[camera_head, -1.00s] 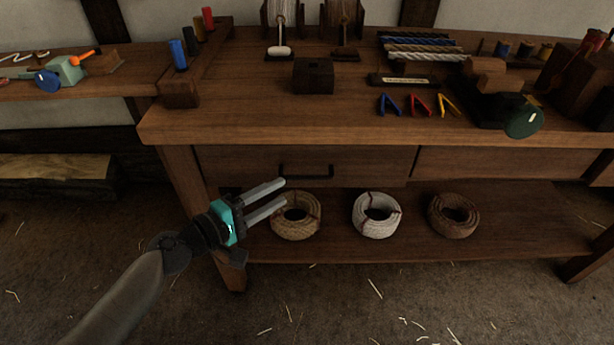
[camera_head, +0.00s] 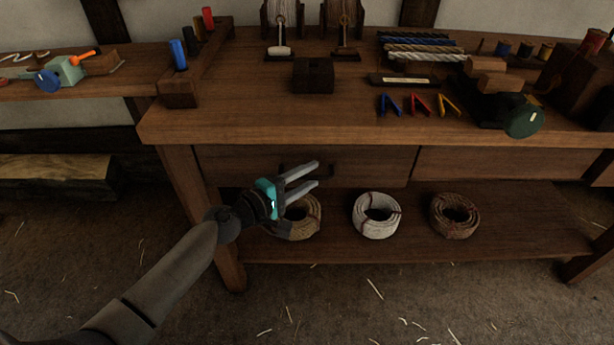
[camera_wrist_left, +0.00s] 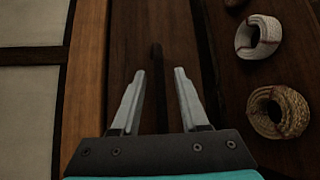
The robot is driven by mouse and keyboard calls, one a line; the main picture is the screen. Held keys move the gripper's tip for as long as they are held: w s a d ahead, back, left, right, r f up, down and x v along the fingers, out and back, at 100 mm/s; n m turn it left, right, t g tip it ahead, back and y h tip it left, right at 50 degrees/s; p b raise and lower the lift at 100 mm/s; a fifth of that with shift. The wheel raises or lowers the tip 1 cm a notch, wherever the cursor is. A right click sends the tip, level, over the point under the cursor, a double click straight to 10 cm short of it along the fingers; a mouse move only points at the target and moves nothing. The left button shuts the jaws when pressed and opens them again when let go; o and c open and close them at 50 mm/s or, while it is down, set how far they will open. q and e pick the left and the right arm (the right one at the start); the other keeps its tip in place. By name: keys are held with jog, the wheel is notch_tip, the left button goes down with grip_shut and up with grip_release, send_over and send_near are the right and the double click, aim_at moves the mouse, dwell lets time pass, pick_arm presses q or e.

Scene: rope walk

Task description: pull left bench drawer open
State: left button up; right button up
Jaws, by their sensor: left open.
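The left bench drawer (camera_head: 380,166) is a wide wooden front under the benchtop, and it looks shut. Its dark bar handle (camera_head: 325,168) is partly hidden behind my left gripper (camera_head: 317,174) in the head view. The gripper is open and empty, in front of the handle. In the left wrist view, the dark handle (camera_wrist_left: 158,85) shows between the two open fingers (camera_wrist_left: 158,95), a little beyond their tips as pictured. I cannot tell whether the fingers touch it. My right gripper is not in view.
On the lower shelf (camera_head: 340,245) sit a tan rope coil (camera_head: 306,222), a white coil (camera_head: 376,215) and a brown coil (camera_head: 455,215). The benchtop (camera_head: 250,115) holds clips, a dark block (camera_head: 313,76) and rope strands. A right drawer (camera_head: 510,164) is beside the left one.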

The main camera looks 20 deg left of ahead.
pick_arm(q)
grip_shut()
dwell(1.4)
